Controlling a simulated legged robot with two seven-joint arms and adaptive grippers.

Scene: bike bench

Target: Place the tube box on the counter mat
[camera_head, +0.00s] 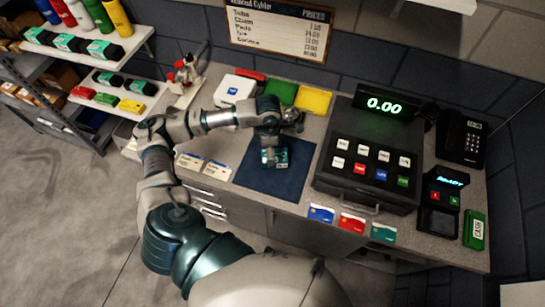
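A small teal and dark tube box (277,158) is over the middle of the dark blue counter mat (262,182). I cannot tell whether it rests on the mat or sits slightly above it. My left gripper (268,143) points down right at the back of the box and hides part of it. Its fingers are too small and dark to tell whether they grip the box. My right gripper is not in view.
A cash register (368,155) stands right of the mat, with a card terminal (441,203) and phone (461,138) beyond. Green (281,92) and yellow (313,100) pads lie behind. Cards (352,222) line the front edge. A shelf (95,48) with similar teal boxes stands left.

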